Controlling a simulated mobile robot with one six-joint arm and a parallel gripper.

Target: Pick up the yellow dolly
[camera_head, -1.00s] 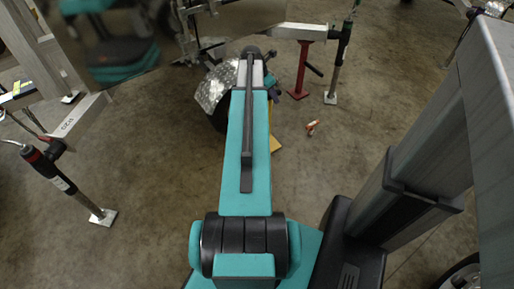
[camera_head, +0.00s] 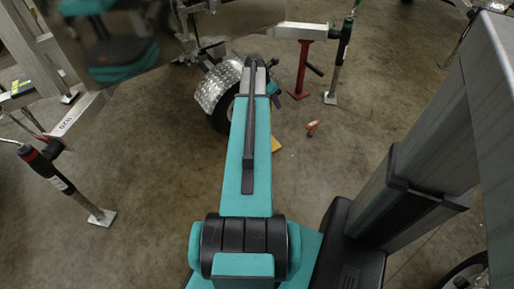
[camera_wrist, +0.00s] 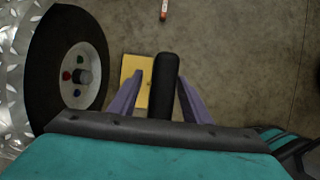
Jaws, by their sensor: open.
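The yellow dolly shows as a flat yellow piece on the floor in the wrist view (camera_wrist: 132,68), just beyond and left of my gripper. My gripper (camera_wrist: 160,76) is open, with a purple finger on each side. A black rounded bar stands between the fingers in that view and hides part of the yellow piece. In the head view only a small yellow corner (camera_head: 276,145) shows at the right edge of my teal arm, which hides the rest. The gripper looks apart from the yellow piece.
A trailer wheel (camera_wrist: 70,75) under a metal fender (camera_head: 214,88) is close on the left. A red stand (camera_head: 301,70) and a jack leg (camera_head: 338,68) are behind. A small orange item (camera_head: 312,128) lies on the floor, with clear concrete to its right.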

